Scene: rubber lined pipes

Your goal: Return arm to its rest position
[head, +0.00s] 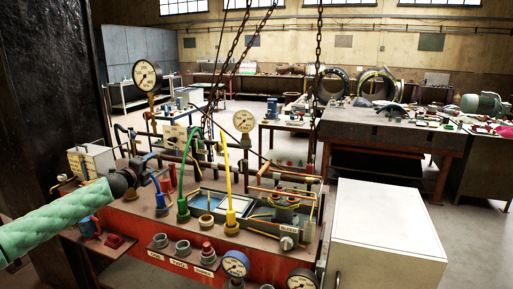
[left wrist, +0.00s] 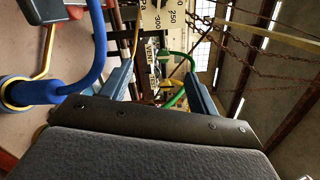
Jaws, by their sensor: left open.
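My left arm, in a pale green sleeve (head: 55,222), comes in from the left in the head view. Its dark gripper (head: 152,168) is over the left part of the red bench, beside the blue, green and yellow upright handles. In the left wrist view the two blue-grey fingers of the left gripper (left wrist: 160,85) stand apart with nothing held between them. A green curved handle (left wrist: 182,72) shows beyond the fingers. A thick blue curved handle (left wrist: 92,55) is close by on the left. My right gripper is not in view.
The red bench (head: 185,262) carries gauges, pipes, fittings and a yellow handle (head: 228,180). Chains (head: 318,60) hang above it. A white cabinet (head: 385,235) stands at its right. A dark pillar (head: 45,90) rises on the left, near my arm. Open floor shows behind the bench.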

